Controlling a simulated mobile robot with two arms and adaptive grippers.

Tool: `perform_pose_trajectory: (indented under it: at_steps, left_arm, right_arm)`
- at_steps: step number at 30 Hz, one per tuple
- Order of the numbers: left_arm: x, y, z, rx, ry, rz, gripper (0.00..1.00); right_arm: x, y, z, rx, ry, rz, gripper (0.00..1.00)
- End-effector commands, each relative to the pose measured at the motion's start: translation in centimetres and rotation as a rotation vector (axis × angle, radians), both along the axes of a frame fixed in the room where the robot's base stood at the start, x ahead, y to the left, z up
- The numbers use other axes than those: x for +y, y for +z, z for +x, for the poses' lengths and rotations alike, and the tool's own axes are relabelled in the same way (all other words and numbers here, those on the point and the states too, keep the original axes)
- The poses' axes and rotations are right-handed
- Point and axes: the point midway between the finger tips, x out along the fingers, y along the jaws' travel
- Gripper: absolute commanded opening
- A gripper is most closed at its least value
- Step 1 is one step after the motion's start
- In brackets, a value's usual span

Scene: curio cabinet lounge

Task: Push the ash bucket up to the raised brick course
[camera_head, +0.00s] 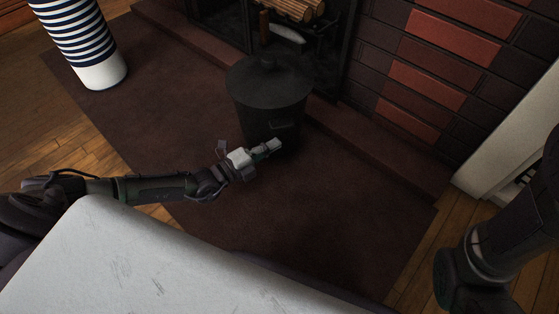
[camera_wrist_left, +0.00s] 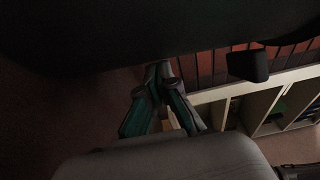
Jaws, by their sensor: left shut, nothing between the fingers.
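The ash bucket (camera_head: 262,95) is black, upright and lidded, with a knob on top. It stands on the dark rug in front of the fireplace, close to the raised brick course (camera_head: 384,148); I cannot tell whether they touch. My left gripper (camera_head: 274,146) is shut and empty, low at the bucket's near side; contact is not clear. In the left wrist view, the shut fingers (camera_wrist_left: 158,72) show below a large dark surface, probably the bucket. My right arm shows at the lower right of the head view, but its gripper is not visible.
A blue-and-white striped cylinder (camera_head: 83,40) stands at the rug's far left. Firewood (camera_head: 293,10) lies in the fireplace behind. A pale surface (camera_head: 130,265) fills the lower left. A white shelf unit (camera_head: 510,135) stands at right. The rug (camera_head: 320,215) right of my gripper is clear.

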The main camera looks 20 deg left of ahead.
Motion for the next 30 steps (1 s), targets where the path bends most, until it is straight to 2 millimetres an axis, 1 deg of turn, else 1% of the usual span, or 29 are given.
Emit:
perform_pose_trajectory:
  at_steps: [5,8,11,18,21,25,30]
  left_arm:
    - [0.2,0.0,-0.2,-0.001,0.002,0.001,0.00]
    - [0.7,-0.1,-1.0,0.002,0.001,0.002,0.00]
    - [1.6,-0.1,-2.6,0.005,0.000,0.004,0.00]
    - [4.3,-0.1,-7.0,0.004,0.000,0.003,0.00]
    - [5.2,-0.1,-8.5,0.003,0.000,0.002,0.00]
    - [5.9,-0.1,-9.7,0.002,0.000,0.001,0.00]
    - [6.3,0.0,-10.3,0.000,0.000,0.000,0.00]
  right_arm:
    - [0.0,0.0,0.2,0.006,0.000,0.002,0.40]
    - [0.0,0.0,0.2,0.005,0.000,0.002,0.40]
    - [0.0,0.0,0.1,0.003,0.000,0.001,0.40]
    - [0.0,0.0,0.1,0.001,0.000,0.001,0.40]
    - [0.0,0.0,0.0,0.001,0.000,0.001,0.40]
    - [0.0,0.0,0.0,0.001,0.000,0.001,0.40]
    - [0.0,0.0,0.0,0.001,0.000,0.001,0.40]
